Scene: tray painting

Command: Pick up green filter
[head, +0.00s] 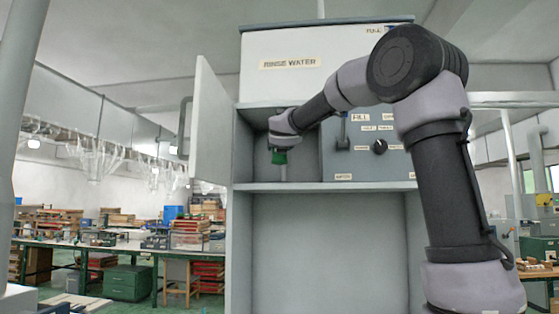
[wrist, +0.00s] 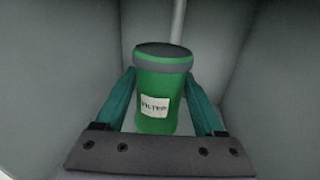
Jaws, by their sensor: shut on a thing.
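The green filter (wrist: 160,84) is a green cylinder with a grey band near its top and a white label reading FILTER. It stands upright between the two teal fingers of my gripper (wrist: 159,100), which are shut on its sides. In the head view my gripper (head: 280,157) is inside the open compartment at the left of the rinse water cabinet. Little of the filter can be told apart from the fingers there. A vertical grey pipe (wrist: 178,22) shows behind the filter's top in the wrist view.
The compartment's door (head: 211,122) stands open to the left. Its side walls and the shelf (head: 330,187) below are close around my gripper. A control panel (head: 362,158) with a lever and knob is to the right. Green work tables stand far behind at left.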

